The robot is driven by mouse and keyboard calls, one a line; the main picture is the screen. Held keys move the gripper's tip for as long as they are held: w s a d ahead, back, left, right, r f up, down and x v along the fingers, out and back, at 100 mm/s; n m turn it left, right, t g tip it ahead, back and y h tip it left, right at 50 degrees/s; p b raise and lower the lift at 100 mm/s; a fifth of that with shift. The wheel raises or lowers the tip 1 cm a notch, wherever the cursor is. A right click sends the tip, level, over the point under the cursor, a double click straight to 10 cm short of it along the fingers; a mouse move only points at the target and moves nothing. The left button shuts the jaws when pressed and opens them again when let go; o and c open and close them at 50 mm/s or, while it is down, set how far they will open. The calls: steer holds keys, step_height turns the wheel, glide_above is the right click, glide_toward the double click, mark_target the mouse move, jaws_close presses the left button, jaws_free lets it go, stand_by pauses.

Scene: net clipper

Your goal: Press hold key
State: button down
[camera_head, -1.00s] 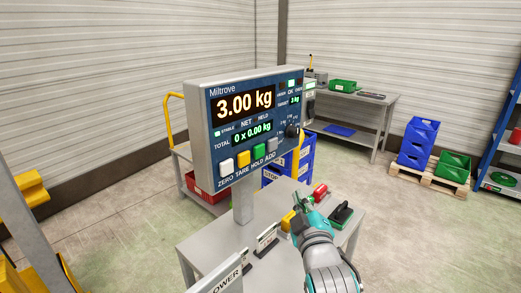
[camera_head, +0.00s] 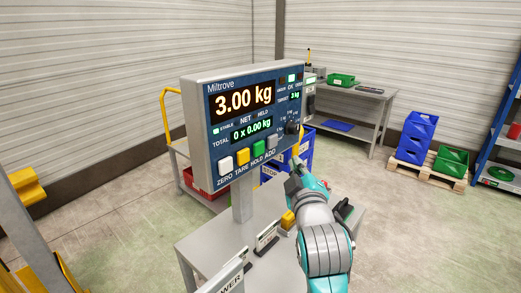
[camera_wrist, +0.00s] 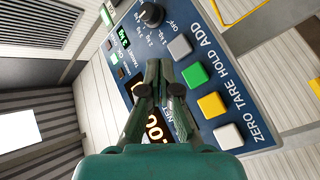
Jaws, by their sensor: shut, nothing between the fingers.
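The Miltrove indicator panel (camera_head: 205,120) stands on a post and reads 3.00 kg, with the stable lamp lit green. The green HOLD key (camera_head: 258,148) sits between the yellow TARE key (camera_head: 242,156) and the grey ADD key (camera_head: 272,141). The white ZERO key (camera_head: 226,163) is at the left end. My gripper (camera_head: 294,166) is shut and empty, right of and below the key row. In the wrist view, the closed fingertips (camera_wrist: 159,66) point at the panel face, left of the green HOLD key (camera_wrist: 195,75); contact cannot be told.
A black knob (camera_head: 292,128) is at the panel's right side. A grey table (camera_head: 200,248) with small signs and a yellow item (camera_head: 288,219) is below. Blue crates (camera_head: 303,150) stand behind the panel. The space in front of the keys looks free.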

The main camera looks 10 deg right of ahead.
mark_target(265, 147)
steer(key=w+a, duration=0.4)
steer(key=w, duration=0.2)
steer(key=shift+w+a, duration=0.15)
steer(key=shift+a, duration=0.15)
steer(key=shift+w+a, duration=0.1)
steer(key=shift+w, duration=0.05)
stand_by(1.3)
steer(key=shift+w+a, duration=0.15)
steer(key=shift+w, duration=0.05)
steer(key=shift+w+a, duration=0.2)
steer(key=shift+w, duration=0.1)
stand_by(0.8)
steer(key=shift+s+d, duration=0.1)
stand_by(0.3)
steer(key=shift+s+d, duration=0.35)
steer(key=shift+s, duration=0.25)
steer(key=shift+d, duration=0.1)
steer(key=shift+s+d, duration=0.7)
steer(key=shift+s, duration=0.3)
steer(key=shift+s+d, duration=0.7)
steer(key=shift+s, duration=0.3)
